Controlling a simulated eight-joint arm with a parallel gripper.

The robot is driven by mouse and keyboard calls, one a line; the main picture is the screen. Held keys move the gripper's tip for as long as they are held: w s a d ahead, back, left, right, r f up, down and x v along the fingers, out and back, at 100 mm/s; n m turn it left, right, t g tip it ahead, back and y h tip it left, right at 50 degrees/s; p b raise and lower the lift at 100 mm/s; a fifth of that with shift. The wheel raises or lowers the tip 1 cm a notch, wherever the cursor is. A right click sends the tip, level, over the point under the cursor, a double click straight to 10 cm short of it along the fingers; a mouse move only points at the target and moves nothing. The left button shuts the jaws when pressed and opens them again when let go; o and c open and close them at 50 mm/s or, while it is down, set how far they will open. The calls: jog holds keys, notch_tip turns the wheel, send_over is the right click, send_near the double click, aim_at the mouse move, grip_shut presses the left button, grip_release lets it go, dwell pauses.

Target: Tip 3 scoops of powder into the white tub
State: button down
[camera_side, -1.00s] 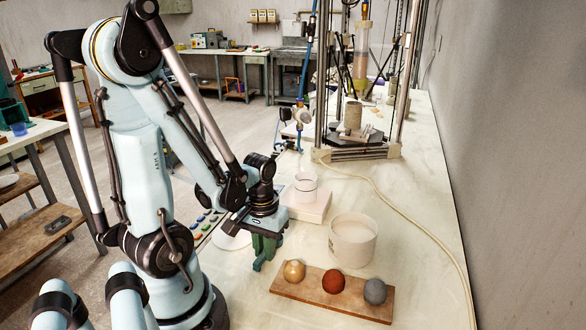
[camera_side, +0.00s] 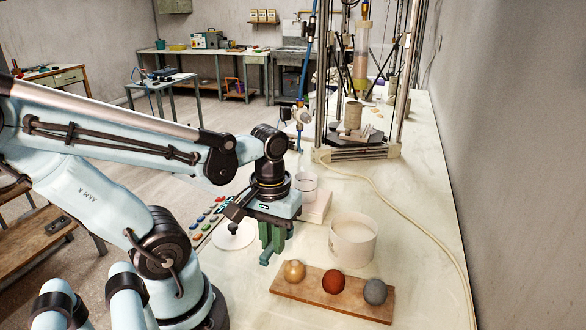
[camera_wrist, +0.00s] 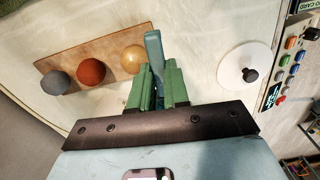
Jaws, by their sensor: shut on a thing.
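My gripper (camera_side: 272,242) points down over the bench, left of the wide white tub (camera_side: 354,240). In the wrist view its green fingers (camera_wrist: 158,88) are shut on a teal scoop (camera_wrist: 153,48), of which a narrow length shows between them. The scoop's bowl and any powder in it cannot be made out. The wide tub stands upright and open, and its contents are not clear. A smaller clear-and-white cup (camera_side: 306,184) stands on a pale block (camera_side: 318,207) behind it.
A wooden board (camera_side: 290,284) with a tan ball (camera_side: 294,271), a red ball (camera_side: 333,281) and a grey ball (camera_side: 375,292) lies in front. A white disc with a black knob (camera_wrist: 243,70) lies beside a button panel (camera_wrist: 285,75). A hose (camera_side: 420,220) runs along the right.

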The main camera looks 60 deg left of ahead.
jog(key=d+r, duration=0.3)
jog(key=d, duration=0.2)
jog(key=w+a+r+n+t+h, duration=0.1)
jog(key=w+a+r+n+h, duration=0.15)
jog(key=w+n, duration=0.55)
jog(key=w+a+r+n+t+h, duration=0.1)
jog(key=w+r+n+h, duration=0.4)
jog(key=w, duration=0.6)
jog(key=shift+n+y, duration=0.4)
jog(key=shift+y, duration=0.45)
jog(key=shift+s+f, duration=0.1)
jog(key=shift+f, duration=6.7)
notch_tip(320, 180, up, 9)
jog(key=shift+f, duration=0.2)
